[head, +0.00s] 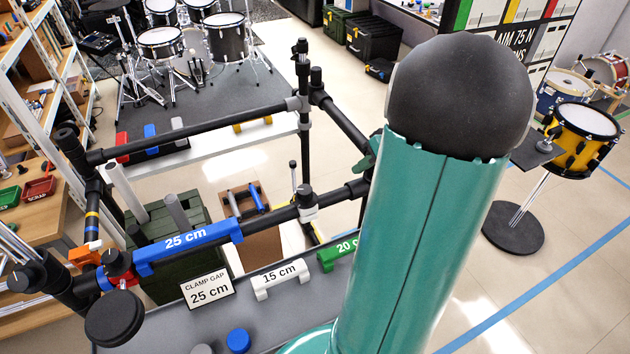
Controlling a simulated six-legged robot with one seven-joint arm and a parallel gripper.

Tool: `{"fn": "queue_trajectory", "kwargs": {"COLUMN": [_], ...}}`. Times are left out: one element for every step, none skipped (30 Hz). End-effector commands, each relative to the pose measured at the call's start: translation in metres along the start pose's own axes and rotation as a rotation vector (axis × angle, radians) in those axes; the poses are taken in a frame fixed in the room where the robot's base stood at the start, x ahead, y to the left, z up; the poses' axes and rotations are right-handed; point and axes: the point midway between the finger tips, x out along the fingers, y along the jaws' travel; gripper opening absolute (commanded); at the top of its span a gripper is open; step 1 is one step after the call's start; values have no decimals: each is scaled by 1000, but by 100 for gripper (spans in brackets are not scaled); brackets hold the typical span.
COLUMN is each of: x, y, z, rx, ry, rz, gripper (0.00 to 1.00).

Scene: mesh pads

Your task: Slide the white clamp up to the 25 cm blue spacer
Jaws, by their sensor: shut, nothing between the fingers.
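The white clamp (308,213) sits around the black front bar (270,218), with a black knob on top. The blue 25 cm spacer (190,245) lies along the same bar to the left of the clamp. A stretch of bare black bar separates the spacer's right end from the clamp, so they are apart. My teal arm with its black rounded joint fills the centre right and hides the right end of the bar. A small teal-green piece shows beside the arm near the bar; I cannot tell what it is. My gripper's fingers do not show.
A sign (208,290) reads "CLAMP GAP 25 cm". A white 15 cm spacer (280,278) and a green 20 cm spacer (338,252) lie on the grey surface below the bar. An orange clamp (84,257) and a round black pad (114,318) are at left.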

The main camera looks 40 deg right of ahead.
Motion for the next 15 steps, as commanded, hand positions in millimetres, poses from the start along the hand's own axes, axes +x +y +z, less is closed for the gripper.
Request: {"fn": "queue_trajectory", "kwargs": {"x": [0,2,5,8,12,18,22,28,35,42,48,56,62,68,76], "y": [3,3,3,3,3,3,3,3,4,3,3,3,3,2,2], "z": [1,2,2,2,3,3,4,4,3,3,4,4,3,3,3], "rx": [2,2,1,0,0,-1,-1,-1,-1,-1,-1,-1,-1,-1,-2], "ry": [3,4,3,2,1,0,-1,-1,-1,-1,-2,-3,-2,-2,-2], "rz": [-1,-1,-3,-4,-5,-4,-5,-5,-5,-6,-6,-7,-5,-6,-6], "gripper": [0,0,0,0,0,0,0,0,0,0,0,0,0,0,0]}}
